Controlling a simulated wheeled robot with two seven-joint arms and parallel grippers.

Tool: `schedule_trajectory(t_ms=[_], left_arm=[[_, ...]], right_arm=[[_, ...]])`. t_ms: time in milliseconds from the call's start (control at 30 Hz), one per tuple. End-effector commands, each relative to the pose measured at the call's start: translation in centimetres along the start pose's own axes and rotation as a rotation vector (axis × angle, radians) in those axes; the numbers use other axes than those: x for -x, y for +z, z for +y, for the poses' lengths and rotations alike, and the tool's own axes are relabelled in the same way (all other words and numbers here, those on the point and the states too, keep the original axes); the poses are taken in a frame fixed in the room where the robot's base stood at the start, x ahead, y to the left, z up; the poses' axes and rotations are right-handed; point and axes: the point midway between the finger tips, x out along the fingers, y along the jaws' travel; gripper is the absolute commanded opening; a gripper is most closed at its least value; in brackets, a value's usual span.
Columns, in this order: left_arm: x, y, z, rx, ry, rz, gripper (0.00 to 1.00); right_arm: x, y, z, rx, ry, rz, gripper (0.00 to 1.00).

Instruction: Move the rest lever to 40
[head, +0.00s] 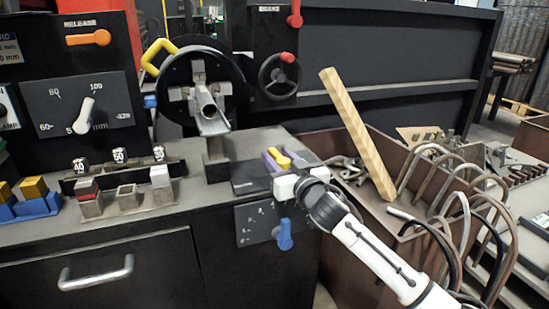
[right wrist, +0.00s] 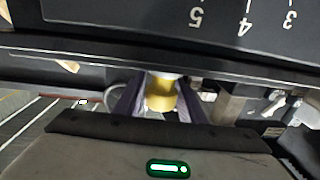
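My right gripper (head: 284,160) reaches in from the lower right, above the bench corner. Its purple fingers lie close on both sides of a short yellow handle (head: 283,163); they appear shut on it. The right wrist view shows the yellow handle (right wrist: 161,92) between the purple fingers (right wrist: 160,100). Below, a front panel (head: 254,222) carries small marks and a blue lever (head: 284,236); the numbers 5, 4 and 3 show upside down in the wrist view. No label in view names the rest lever. A 40 tag (head: 80,166) stands at the left. My left gripper is not in view.
A dial with a pale lever (head: 85,115) and an orange release lever (head: 88,39) are at left. A round wheel (head: 200,88) with a yellow handle stands behind. A wooden bar (head: 355,130) and a bin of bent pipes (head: 440,185) crowd the right of my arm.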

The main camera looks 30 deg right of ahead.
Motion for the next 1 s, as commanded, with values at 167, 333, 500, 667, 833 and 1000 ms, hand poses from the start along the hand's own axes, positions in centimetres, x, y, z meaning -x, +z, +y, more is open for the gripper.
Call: schedule_trajectory(t_ms=[167,333,500,667,833,1000], left_arm=[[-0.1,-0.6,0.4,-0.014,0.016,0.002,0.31],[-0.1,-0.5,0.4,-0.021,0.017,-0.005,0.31],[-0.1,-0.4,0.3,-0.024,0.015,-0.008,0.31],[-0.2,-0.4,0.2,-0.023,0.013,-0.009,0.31],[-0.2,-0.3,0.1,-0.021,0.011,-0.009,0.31],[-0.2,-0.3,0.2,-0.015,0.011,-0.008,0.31]], right_arm=[[-1.7,0.1,-0.1,-0.001,-0.001,0.0,0.36],[-2.2,0.1,-0.1,-0.001,-0.002,-0.001,0.36],[-2.2,0.1,-0.1,-0.001,-0.002,-0.001,0.36],[-2.1,0.1,-0.1,-0.001,-0.002,-0.001,0.12],[-2.1,0.1,-0.1,-0.001,-0.002,-0.001,0.0],[-1.9,0.1,0.6,-0.002,0.02,-0.001,0.0]])
